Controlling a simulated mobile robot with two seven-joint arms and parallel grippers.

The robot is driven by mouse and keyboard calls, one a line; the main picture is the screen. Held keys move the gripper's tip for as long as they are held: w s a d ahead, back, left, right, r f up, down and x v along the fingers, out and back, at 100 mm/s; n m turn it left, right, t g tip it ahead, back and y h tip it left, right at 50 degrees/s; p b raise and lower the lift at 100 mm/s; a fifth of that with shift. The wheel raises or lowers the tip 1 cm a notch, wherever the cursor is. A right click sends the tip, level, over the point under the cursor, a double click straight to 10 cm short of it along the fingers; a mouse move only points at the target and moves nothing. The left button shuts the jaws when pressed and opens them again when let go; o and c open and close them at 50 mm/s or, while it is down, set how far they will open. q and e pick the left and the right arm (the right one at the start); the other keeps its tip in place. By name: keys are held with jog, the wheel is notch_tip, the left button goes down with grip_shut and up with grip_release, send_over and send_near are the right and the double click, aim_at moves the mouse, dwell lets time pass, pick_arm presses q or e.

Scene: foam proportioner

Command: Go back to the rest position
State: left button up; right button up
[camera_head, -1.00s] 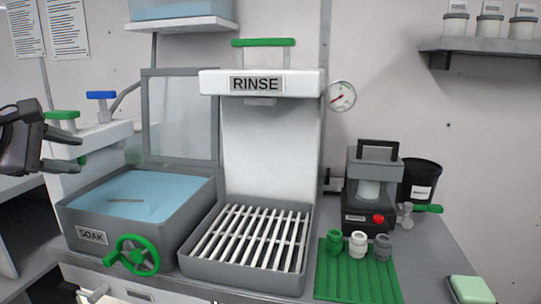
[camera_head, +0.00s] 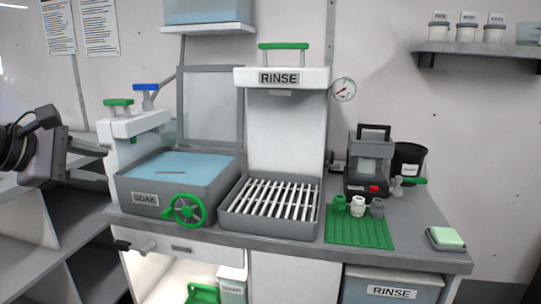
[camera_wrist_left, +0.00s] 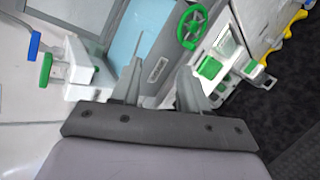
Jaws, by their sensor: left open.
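My left gripper (camera_head: 88,164) is at the left edge of the head view, open and empty. It is left of the soak station, apart from the counter things. In the left wrist view its two fingers (camera_wrist_left: 160,85) stand apart with nothing between them. The soak basin (camera_head: 150,197) holds blue water with a thin grey item (camera_head: 170,173) at its surface. A green handwheel (camera_head: 185,210) is on its front; it also shows in the left wrist view (camera_wrist_left: 190,27). My right gripper is in neither view.
The rinse station (camera_head: 285,120) with its slatted grate (camera_head: 270,200) stands mid-counter. A green mat (camera_head: 360,232), small fittings, a dark machine (camera_head: 370,165) and a soap block (camera_head: 446,238) are to the right. Open shelves (camera_head: 85,240) are below left. Air before the counter looks clear.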

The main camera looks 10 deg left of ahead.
pick_arm(q)
jog(key=d+f+n+t+h+p, duration=0.25)
jog(key=d+f+n+h, duration=0.3)
jog(key=d+n, duration=0.35)
jog(key=d+f+n+t+h+p, duration=0.1)
jog(key=d+f+n+h+p, duration=0.25)
jog(key=d+f+n, duration=0.4)
jog(key=s+d+f+n+g+y+p, duration=0.1)
jog(key=s+f+n+g+y+p, duration=0.1)
jog(key=s+f+n+y, duration=0.3)
jog(key=s+d+f+n+g+y+p, duration=0.2)
jog(key=s+f+n+y, duration=0.3)
jog(key=s+f+n, duration=0.8)
notch_tip(320, 180, down, 5)
jog(key=n, duration=1.5)
jog(key=shift+s+d+f+y+p, duration=0.15)
jog(key=shift+d+y+p, duration=0.15)
jog(key=shift+y+p, duration=0.1)
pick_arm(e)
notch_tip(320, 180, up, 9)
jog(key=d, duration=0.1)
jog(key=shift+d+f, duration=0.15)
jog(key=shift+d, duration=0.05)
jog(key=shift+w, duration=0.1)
